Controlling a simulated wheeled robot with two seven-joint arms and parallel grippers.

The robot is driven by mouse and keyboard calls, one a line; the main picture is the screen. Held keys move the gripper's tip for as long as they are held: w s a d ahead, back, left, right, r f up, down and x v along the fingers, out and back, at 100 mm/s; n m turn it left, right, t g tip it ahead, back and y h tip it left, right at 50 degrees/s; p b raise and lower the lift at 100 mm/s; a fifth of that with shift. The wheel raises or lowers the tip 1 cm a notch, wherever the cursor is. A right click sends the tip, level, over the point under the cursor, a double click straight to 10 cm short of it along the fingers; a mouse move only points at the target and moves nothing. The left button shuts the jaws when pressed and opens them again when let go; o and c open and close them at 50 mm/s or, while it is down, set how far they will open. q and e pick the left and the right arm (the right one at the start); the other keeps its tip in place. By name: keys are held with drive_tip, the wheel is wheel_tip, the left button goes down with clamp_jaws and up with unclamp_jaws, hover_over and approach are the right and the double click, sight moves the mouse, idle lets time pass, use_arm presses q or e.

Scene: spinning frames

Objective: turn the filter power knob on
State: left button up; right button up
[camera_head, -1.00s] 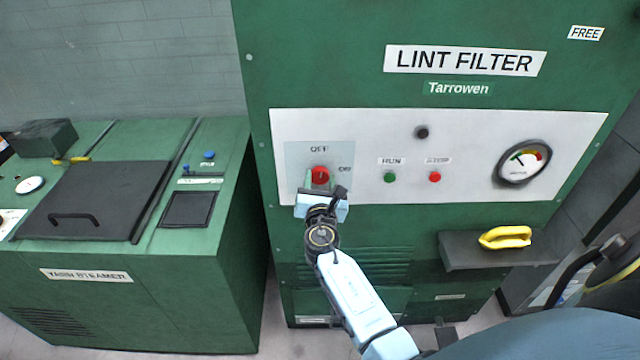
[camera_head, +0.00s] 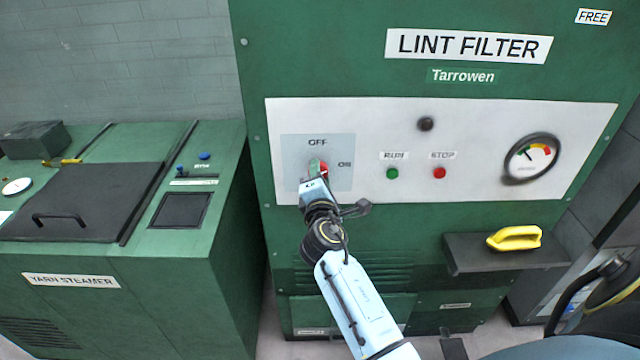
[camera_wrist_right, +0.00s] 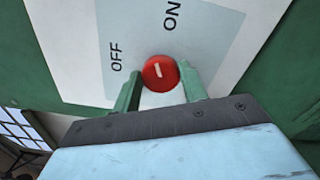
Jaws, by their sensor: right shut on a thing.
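The red filter power knob (camera_head: 324,168) sits on a pale blue plate (camera_head: 343,176) on the lint filter's white panel, with OFF printed above it and ON to its right. My right gripper (camera_head: 316,171) is at the knob, turned at a slant and partly covering it. In the right wrist view the round red knob (camera_wrist_right: 160,73) sits between the two green fingers (camera_wrist_right: 161,86), which are shut on it. A short white mark shows on its face; I cannot tell exactly which label it points to. My left gripper is not in view.
Right of the knob are a green RUN button (camera_head: 392,173), a red STOP button (camera_head: 439,172), a black stud (camera_head: 426,124) and a gauge (camera_head: 532,158). A yellow handled object (camera_head: 515,238) rests on a dark shelf (camera_head: 470,262) below. The yarn steamer (camera_head: 150,275) stands at left.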

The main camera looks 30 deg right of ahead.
drive_tip(key=m+b, duration=0.2)
drive_tip(key=m, duration=0.2)
drive_tip(key=shift+f+m+b, duration=0.15)
drive_tip(key=shift+m+b, duration=0.15)
drive_tip(key=shift+m, duration=0.1)
idle(0.4)
drive_tip(key=o, duration=1)
drive_tip(key=shift+c, duration=0.2)
drive_tip(key=b+v, duration=0.1)
drive_tip(key=v, duration=1.2)
drive_tip(key=shift+s+a, duration=0.15)
